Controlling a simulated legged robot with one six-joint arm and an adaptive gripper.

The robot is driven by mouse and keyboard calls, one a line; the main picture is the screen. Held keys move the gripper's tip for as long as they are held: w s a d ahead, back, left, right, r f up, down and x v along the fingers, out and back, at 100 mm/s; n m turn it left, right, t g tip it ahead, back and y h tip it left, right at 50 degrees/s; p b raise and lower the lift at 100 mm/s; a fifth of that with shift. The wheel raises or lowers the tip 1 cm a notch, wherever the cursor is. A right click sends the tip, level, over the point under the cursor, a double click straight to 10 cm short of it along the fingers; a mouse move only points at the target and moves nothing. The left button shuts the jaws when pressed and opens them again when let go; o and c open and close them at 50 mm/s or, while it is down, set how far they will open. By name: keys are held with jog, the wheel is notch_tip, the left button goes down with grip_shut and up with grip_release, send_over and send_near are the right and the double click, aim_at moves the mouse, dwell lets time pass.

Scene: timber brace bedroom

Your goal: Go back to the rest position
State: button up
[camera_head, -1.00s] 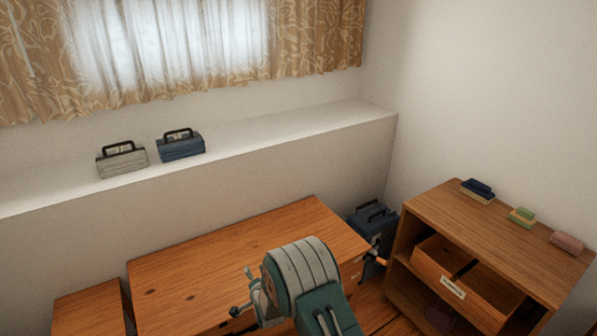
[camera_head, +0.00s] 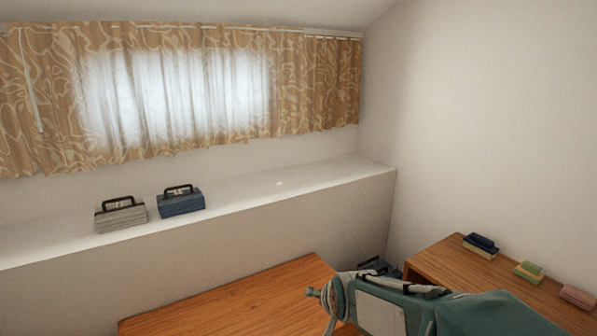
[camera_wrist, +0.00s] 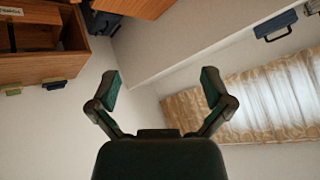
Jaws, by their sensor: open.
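My gripper (camera_wrist: 160,85) shows in the wrist view with its two green-padded fingers spread wide and nothing between them. Past the fingers are bare white wall and the ledge side. In the head view my arm reaches in from the lower right, above the right end of the wooden desk (camera_head: 235,305). The fingers are not clear in that view.
A grey case (camera_head: 120,216) and a blue case (camera_head: 181,203) stand on the white ledge (camera_head: 300,188) below the curtain (camera_head: 320,90). A wooden shelf unit (camera_head: 440,262) at right bears several small blocks. A dark blue case (camera_head: 375,267) is partly hidden behind my arm.

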jog(key=s+d+r+n+g+h, duration=0.1)
jog(key=s+d, duration=0.3)
jog(key=s, duration=0.8)
jog(key=s+d+r+n+g, duration=0.2)
jog(key=s+d, duration=0.3)
jog(key=s, duration=0.7)
jog(key=shift+s+d+r+h, duration=0.2)
jog(key=shift+s+r+h, duration=0.2)
jog(key=shift+r, duration=0.1)
jog(key=shift+w, duration=0.1)
